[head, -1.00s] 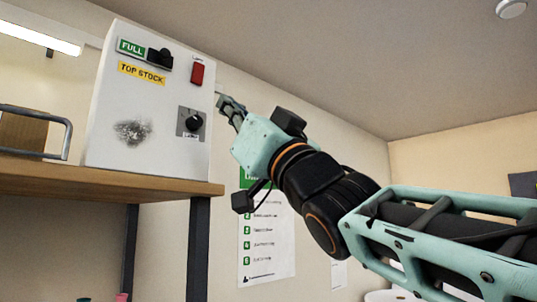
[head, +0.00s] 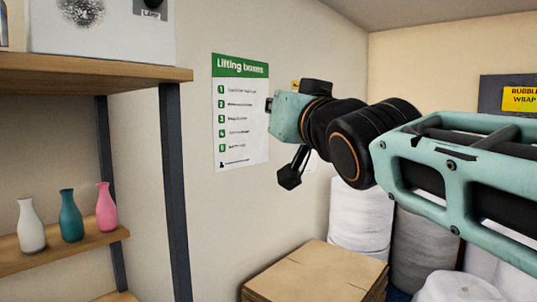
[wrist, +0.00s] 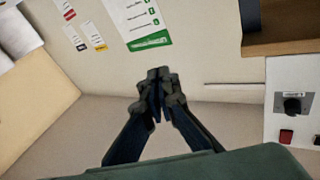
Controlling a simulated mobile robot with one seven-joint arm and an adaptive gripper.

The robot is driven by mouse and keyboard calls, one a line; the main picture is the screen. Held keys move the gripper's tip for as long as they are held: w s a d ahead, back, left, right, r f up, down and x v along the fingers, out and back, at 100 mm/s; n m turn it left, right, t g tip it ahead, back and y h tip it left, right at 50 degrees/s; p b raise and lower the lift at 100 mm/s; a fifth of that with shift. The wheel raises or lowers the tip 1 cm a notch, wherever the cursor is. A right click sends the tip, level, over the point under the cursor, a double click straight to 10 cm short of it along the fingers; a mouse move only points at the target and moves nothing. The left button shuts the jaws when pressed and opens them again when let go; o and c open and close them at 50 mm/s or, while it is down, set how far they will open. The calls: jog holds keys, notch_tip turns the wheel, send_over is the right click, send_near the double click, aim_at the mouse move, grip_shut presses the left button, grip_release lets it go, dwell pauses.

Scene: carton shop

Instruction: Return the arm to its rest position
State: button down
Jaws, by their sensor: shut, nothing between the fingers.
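My arm reaches in from the right in the head view, with its teal wrist housing (head: 290,115) in front of the wall. The fingers are hidden behind that housing there. In the wrist view my gripper (wrist: 158,78) is shut, its dark fingers together with nothing between them. It is clear of the shelf and of the white box.
A shelf unit (head: 95,70) stands at left with a white box (head: 120,35) on top. White, teal and pink bottles (head: 72,216) stand on its lower shelf. A "Lifting boxes" poster (head: 240,120) hangs behind.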

jog(key=s+d+f+m+g+h+p, duration=0.15)
jog(key=d+f+g+h, duration=0.35)
jog(key=f, duration=0.7)
jog(key=s+d+f+g+p, duration=0.1)
jog(key=s+d+f+g, duration=0.2)
jog(key=s+f, duration=0.6)
jog(key=s+d+f+g+p, duration=0.1)
jog(key=s+d+f+g, duration=0.3)
jog(key=s+f, duration=0.6)
notch_tip(320, 180, down, 6)
jog(key=shift+s+g+h, duration=0.15)
jog(key=shift+g+h, duration=0.25)
jog(key=shift+g, duration=0.2)
